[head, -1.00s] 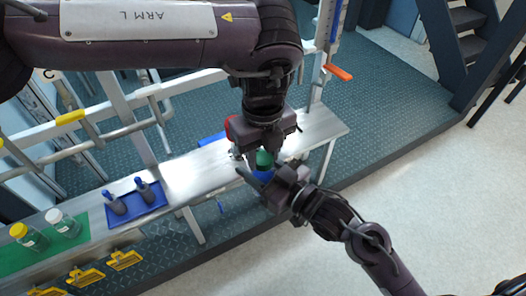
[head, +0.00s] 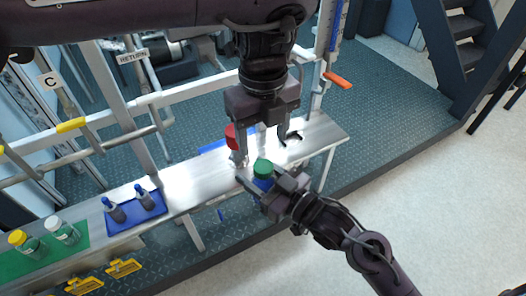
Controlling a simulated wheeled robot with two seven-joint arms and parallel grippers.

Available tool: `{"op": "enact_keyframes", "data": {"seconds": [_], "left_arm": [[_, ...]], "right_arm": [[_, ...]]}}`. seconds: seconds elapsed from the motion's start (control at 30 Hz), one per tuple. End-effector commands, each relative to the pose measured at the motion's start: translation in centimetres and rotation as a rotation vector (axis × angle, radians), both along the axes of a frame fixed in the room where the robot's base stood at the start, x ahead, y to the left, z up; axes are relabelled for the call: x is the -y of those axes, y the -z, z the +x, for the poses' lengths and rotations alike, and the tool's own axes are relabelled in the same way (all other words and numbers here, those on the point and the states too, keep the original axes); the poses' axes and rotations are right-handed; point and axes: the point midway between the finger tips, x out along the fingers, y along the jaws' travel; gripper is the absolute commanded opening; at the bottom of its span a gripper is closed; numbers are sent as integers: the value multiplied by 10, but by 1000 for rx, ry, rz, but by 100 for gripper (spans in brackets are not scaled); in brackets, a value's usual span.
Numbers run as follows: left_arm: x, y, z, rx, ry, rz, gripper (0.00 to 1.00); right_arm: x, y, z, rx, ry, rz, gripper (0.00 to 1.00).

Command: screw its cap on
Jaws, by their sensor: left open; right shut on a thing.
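A bottle with a green cap (head: 263,166) on top stands near the front edge of the metal bench in the head view. Its blue upper body (head: 263,183) shows just under the cap; the rest is hidden by my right gripper. My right gripper (head: 260,187) is shut on the bottle from the lower right. My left gripper (head: 263,150) is open above and behind the cap, its two fingers spread to either side and not touching it. I cannot tell how tightly the cap sits on the bottle.
The metal bench (head: 190,188) carries a red object (head: 232,136), a blue tray (head: 134,212) with two dark bottles, and a green mat (head: 28,262) with a yellow-capped bottle (head: 24,243) and a white-capped bottle (head: 62,230). Rails stand behind. An orange-handled valve (head: 338,80) is at back right.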

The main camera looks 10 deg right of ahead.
Motion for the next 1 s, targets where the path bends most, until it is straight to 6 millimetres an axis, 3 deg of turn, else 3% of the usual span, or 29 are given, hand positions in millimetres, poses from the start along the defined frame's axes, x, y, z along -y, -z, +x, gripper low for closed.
{"op": "enact_keyframes", "data": {"seconds": [0.1, 0.3, 1.0], "left_arm": [[0, -23, 1, 5, 0, 1, 61], [0, -41, 0, 2, 1, 1, 61], [1, -43, 0, -3, 2, -3, 61]], "right_arm": [[0, -1, 0, 2, 0, 1, 0], [0, -1, 0, 2, 0, 1, 0], [0, -1, 0, 2, 0, 1, 0]]}}
